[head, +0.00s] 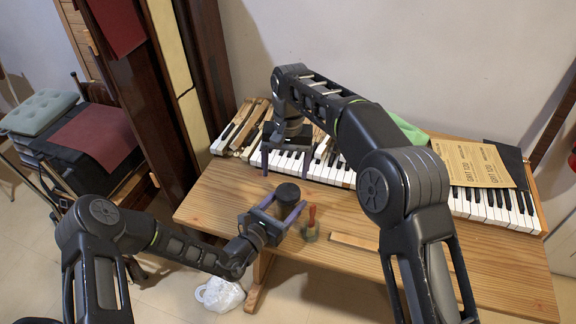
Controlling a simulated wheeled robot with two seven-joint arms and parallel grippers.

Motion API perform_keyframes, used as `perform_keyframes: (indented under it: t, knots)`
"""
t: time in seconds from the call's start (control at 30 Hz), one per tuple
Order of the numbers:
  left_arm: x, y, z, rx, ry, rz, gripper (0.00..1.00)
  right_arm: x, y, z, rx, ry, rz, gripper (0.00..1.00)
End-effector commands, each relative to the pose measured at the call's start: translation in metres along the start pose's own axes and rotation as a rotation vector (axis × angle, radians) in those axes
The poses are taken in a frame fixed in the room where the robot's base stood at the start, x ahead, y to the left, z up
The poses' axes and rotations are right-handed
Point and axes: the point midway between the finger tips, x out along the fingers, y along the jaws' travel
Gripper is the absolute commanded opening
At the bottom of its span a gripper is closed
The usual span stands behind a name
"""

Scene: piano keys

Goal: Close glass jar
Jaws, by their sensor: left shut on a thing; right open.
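My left gripper (288,199) is low over the front left of the wooden table, shut on a dark round lid (288,191). A small glass jar (310,233) stands on the table just right of and in front of this gripper. A red-handled thing (312,214) rises at the jar; I cannot tell whether it is inside or behind it. The jar's mouth is too small to make out. My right gripper (285,160) is open, empty and pointing down, farther back by the piano keys.
A row of piano keys (335,172) runs along the back of the table (225,196). A wooden strip (354,242) lies right of the jar. Sandpaper sheets (470,163) and a green cloth (408,130) lie on the keys. The table's front right is clear.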

Motion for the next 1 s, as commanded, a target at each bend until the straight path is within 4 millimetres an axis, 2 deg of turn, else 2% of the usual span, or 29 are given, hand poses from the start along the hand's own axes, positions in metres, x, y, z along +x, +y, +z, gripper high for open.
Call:
perform_keyframes:
  t: [0.1, 0.2, 0.4, 0.57, 1.0]
  knots:
    - [-0.0001, -0.0003, -0.0006, -0.001, 0.001, -0.001, 0.0, -0.0037, -0.0011, 0.0, -0.319, 0.009, 0.02, 0.79]
    - [-0.0001, -0.0003, -0.0006, -0.001, 0.001, 0.0, 0.0, -0.0046, 0.0023, -0.0014, -0.549, 0.009, 0.042, 0.79]
    - [-0.0001, -0.0002, -0.0005, -0.001, 0.001, 0.0, 0.0, -0.0049, 0.0066, -0.0025, -0.842, -0.001, 0.061, 0.79]
    - [-0.0001, -0.0002, -0.0005, -0.001, 0.001, 0.0, 0.0, -0.0048, 0.0066, -0.0023, -0.92, -0.004, 0.061, 0.79]
    - [-0.0001, -0.0001, -0.0004, 0.0, 0.001, 0.0, 0.0, -0.0002, 0.007, -0.0022, -0.922, -0.005, 0.061, 0.79]
